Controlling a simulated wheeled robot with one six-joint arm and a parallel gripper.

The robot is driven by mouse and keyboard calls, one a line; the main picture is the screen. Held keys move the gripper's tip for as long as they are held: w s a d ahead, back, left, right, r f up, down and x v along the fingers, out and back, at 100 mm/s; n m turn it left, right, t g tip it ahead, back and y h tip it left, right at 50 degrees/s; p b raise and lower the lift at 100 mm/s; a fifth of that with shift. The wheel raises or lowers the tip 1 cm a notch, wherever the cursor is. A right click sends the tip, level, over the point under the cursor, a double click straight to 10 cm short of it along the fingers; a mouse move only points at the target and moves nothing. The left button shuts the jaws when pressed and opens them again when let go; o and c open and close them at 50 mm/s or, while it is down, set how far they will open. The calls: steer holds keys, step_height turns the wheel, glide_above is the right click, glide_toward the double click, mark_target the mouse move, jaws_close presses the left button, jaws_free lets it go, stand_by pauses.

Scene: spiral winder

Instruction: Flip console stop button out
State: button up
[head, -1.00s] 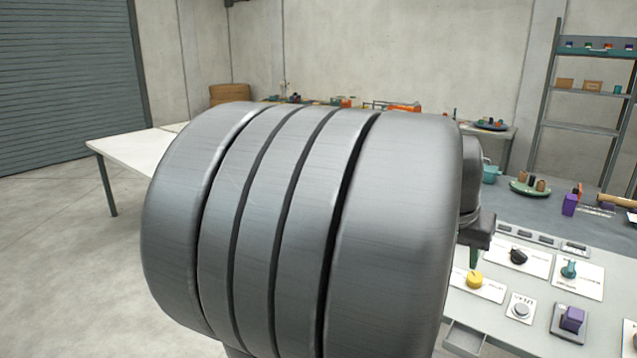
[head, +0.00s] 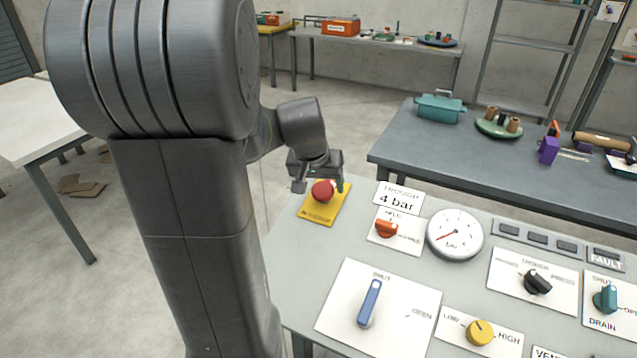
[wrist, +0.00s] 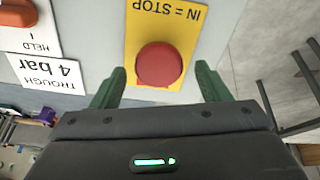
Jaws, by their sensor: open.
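The console stop button is a round red mushroom head (head: 322,191) on a yellow plate (head: 318,215) at the console's far left corner. In the wrist view, the red button (wrist: 159,64) sits on the yellow plate (wrist: 172,18), whose lettering reads "IN = STOP" upside down. My gripper (head: 320,186) is over the button in the head view. In the wrist view, the green fingers of my gripper (wrist: 160,74) are open, one on each side of the button, with visible gaps. I cannot tell how deep the button sits.
Beside the button are an orange knob (head: 386,229), a "4 bar" label (head: 398,198) and a pressure gauge (head: 455,235). A blue handle (head: 370,303) and yellow knob (head: 480,332) stand nearer. A dark table (head: 480,150) with a teal box (head: 440,107) is behind.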

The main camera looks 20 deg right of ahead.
steer(key=shift+w+d+f, duration=0.15)
steer(key=shift+f, duration=0.15)
steer(key=c, duration=1.4)
steer(key=shift+s+r, duration=0.2)
steer(key=shift+r, duration=0.5)
steer(key=o, duration=1.4)
steer(key=v, duration=1.3)
steer(key=shift+a+r, duration=0.2)
steer(key=shift+r, duration=0.15)
steer(key=shift+s+f, duration=0.1)
